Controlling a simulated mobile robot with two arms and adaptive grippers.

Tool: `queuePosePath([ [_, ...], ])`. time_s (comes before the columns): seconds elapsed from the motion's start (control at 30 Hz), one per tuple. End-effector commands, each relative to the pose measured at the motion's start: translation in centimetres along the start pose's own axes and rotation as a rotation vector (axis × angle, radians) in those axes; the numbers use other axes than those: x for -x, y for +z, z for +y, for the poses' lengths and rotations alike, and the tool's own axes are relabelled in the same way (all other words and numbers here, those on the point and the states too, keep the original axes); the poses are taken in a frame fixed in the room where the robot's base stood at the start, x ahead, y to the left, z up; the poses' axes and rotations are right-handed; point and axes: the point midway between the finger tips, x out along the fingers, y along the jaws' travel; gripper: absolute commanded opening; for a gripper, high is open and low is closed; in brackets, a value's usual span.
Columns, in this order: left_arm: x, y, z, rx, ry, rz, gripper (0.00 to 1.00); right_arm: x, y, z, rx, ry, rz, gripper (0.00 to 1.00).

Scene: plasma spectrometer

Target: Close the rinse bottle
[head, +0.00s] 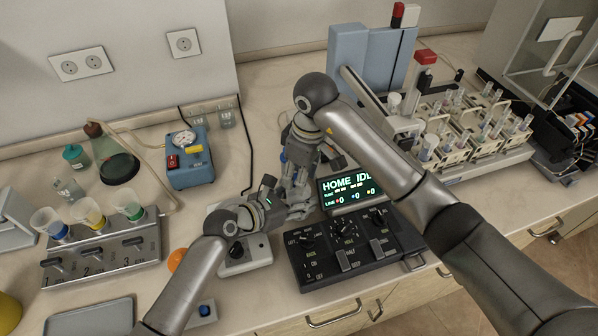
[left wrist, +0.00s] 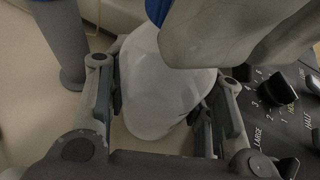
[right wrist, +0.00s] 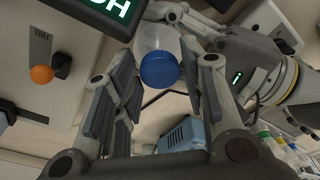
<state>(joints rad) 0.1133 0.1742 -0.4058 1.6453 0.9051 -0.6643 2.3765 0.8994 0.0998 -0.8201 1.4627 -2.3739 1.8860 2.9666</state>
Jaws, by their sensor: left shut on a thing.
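The rinse bottle is a whitish, translucent bottle (left wrist: 160,85). In the left wrist view it sits between the fingers of my left gripper (left wrist: 165,110), which is shut on its body. In the head view my left gripper (head: 285,208) is beside the display, and the bottle is mostly hidden by the grippers. In the right wrist view a round blue cap (right wrist: 159,70) is at the bottle's end, between the fingers of my right gripper (right wrist: 158,85). I cannot tell whether those fingers press on the cap, or how firmly it is seated.
A black control panel (head: 350,248) and a lit display (head: 349,190) stand close to the grippers. A blue box (head: 189,158), a flask (head: 115,163) and a lever unit with cups (head: 105,258) are on the left. Vial racks (head: 470,130) are on the right.

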Motion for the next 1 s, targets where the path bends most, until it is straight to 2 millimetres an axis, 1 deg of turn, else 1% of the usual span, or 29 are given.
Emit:
queuePosePath([
  [0.03, 0.0, 0.0, -0.1, -0.001, -0.001, 0.001, 0.0, 0.0, 0.0, 0.0, 0.0, 0.001, 0.001, 0.49],
  [0.07, 0.0, 0.0, -0.1, -0.001, -0.002, 0.001, 0.0, 0.0, 0.0, 0.0, 0.0, 0.001, 0.002, 0.53],
  [0.4, -0.1, 0.0, -0.2, -0.001, -0.004, 0.001, 0.0, 0.2, -0.1, 0.1, 0.001, 0.003, 0.005, 0.53],
  [0.47, -0.1, 0.0, -0.2, -0.001, -0.005, 0.001, 0.0, 0.6, -0.2, 0.1, 0.002, 0.004, 0.005, 0.53],
  [0.57, -0.1, 0.0, -0.2, -0.001, -0.005, 0.001, 0.0, 1.7, -0.4, 0.1, 0.002, 0.006, 0.007, 0.53],
  [0.7, -0.1, 0.0, -0.3, -0.001, -0.005, 0.001, 0.0, 3.6, -0.6, 0.1, 0.001, 0.006, 0.007, 0.53],
  [0.8, -0.1, 0.0, -0.3, -0.001, -0.005, 0.001, 0.0, 4.5, -0.7, 0.1, 0.002, 0.004, 0.005, 0.53],
  [1.0, -0.1, 0.0, -0.3, -0.001, -0.005, 0.001, 0.0, 4.6, -0.7, 0.1, 0.001, 0.003, 0.005, 0.53],
])
